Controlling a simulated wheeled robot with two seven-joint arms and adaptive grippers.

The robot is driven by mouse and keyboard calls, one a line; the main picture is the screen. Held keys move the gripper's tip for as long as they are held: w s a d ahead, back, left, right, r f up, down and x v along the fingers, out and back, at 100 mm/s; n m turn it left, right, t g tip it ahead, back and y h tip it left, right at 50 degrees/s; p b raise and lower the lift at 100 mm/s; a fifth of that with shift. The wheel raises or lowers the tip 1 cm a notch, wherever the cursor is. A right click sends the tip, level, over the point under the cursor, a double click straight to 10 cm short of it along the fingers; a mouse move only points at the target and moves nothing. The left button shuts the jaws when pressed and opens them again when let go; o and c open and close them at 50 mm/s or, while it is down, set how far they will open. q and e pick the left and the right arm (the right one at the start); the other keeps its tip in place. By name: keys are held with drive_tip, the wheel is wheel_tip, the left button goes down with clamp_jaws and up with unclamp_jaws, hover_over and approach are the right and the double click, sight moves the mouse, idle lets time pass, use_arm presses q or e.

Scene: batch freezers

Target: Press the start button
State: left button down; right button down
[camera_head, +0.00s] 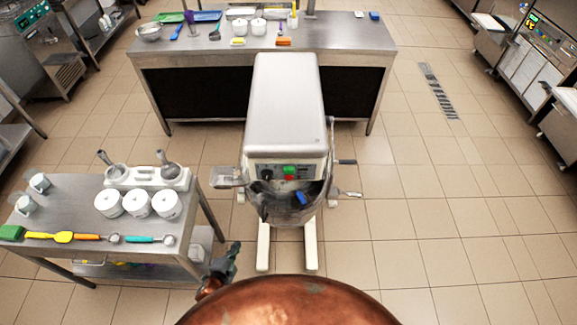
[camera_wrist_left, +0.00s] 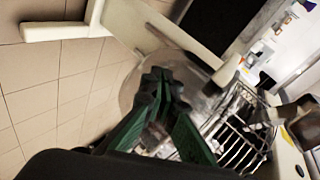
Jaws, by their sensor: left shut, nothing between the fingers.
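The grey mixer (camera_head: 287,100) stands on the floor in the middle of the head view. Its front panel (camera_head: 310,171) faces me, with a green button (camera_head: 289,169), a red button (camera_head: 289,178) just below it, and a black knob (camera_head: 266,175) to their left. My left gripper (camera_head: 233,251) is shut and empty, low and left of the mixer's feet in the picture, apart from the panel. In the left wrist view the shut fingers (camera_wrist_left: 160,84) show in front of the clear bowl (camera_wrist_left: 128,88); the buttons cannot be made out there. My right gripper is not in view.
A steel table (camera_head: 75,205) at left holds white canisters (camera_head: 137,204) and several coloured utensils. A counter (camera_head: 350,38) stands behind the mixer. A wire guard (camera_wrist_left: 240,130) shows beside the fingers. The tiled floor right of the mixer is free.

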sight(289, 170)
use_arm(q)
drive_tip(key=w+d+r+m+t+h+p, duration=0.1)
drive_tip(key=d+r+m+h+p, duration=0.2)
drive_tip(key=r, duration=0.6)
drive_tip(key=w+d+r+m+t, duration=0.1)
drive_tip(key=w+d+r+m, duration=0.2)
drive_tip(key=r, duration=0.6)
drive_tip(key=d+r+m+t+h+p, duration=0.1)
drive_tip(key=d+r+m+h+p, duration=0.15)
drive_tip(key=d+r, duration=0.45)
drive_tip(key=s+d+r+m+g+h, duration=0.1)
drive_tip(key=s+d+r+m+h, duration=0.1)
drive_tip(key=d+r+m, duration=0.2)
drive_tip(key=s+d+r+m+h+p, duration=0.1)
drive_tip(key=s+d+r+m+h, duration=0.2)
drive_tip(key=r+m, duration=0.3)
drive_tip(key=shift+d+r+g, duration=0.4)
drive_tip(key=shift+d+r, duration=0.25)
drive_tip(key=w, duration=0.9)
drive_tip(key=shift+b, duration=0.3)
